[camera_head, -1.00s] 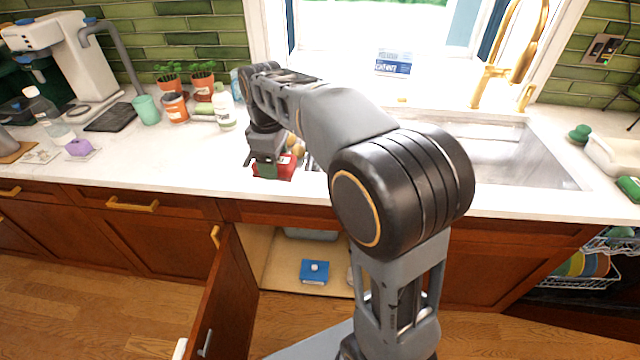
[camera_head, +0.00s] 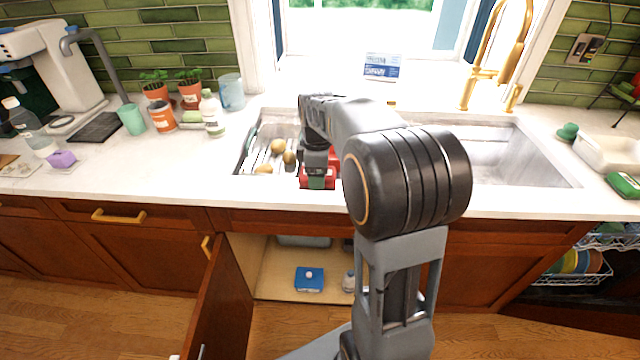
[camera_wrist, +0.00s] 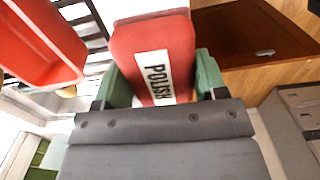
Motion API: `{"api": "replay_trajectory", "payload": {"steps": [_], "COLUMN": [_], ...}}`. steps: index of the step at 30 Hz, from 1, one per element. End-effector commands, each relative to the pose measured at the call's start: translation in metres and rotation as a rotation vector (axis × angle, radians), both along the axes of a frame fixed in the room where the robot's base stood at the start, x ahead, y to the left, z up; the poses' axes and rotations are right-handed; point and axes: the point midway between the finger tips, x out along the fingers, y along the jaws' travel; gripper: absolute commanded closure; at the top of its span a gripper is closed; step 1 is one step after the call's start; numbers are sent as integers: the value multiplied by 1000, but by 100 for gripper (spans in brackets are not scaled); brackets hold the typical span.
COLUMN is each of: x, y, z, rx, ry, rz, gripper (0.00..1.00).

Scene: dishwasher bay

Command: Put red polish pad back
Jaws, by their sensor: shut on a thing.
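The red polish pad (camera_wrist: 152,42) has a white label reading POLISH. My gripper (camera_wrist: 155,85) is shut on it, with a green finger on each side of the pad in the wrist view. In the head view my gripper (camera_head: 317,182) hangs over the front edge of the sink, and only a little of the red pad (camera_head: 303,183) shows around it. Another red thing (camera_head: 334,158) is just behind, mostly hidden by my arm. In the wrist view a red-orange open container (camera_wrist: 45,40) is beside the pad at the upper left.
An open cabinet below holds a blue box (camera_head: 309,280) and a small bottle (camera_head: 348,282). Its door (camera_head: 225,300) stands open.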

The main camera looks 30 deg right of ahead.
Motion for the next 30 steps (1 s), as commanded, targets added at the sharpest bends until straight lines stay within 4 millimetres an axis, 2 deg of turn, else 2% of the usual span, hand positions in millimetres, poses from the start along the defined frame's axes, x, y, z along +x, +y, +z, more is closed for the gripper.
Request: {"api": "replay_trajectory", "payload": {"steps": [3,9,23,24,30], "x": [-1,0,0,0,0], "y": [-9,-7,-7,-7,-7], "z": [-13,-36,-42,-42,-41], "rx": [1,0,0,0,0], "ry": [3,1,0,0,0], "rz": [-3,-1,-1,-1,-1], "gripper": [57,57,57,33,14]}}
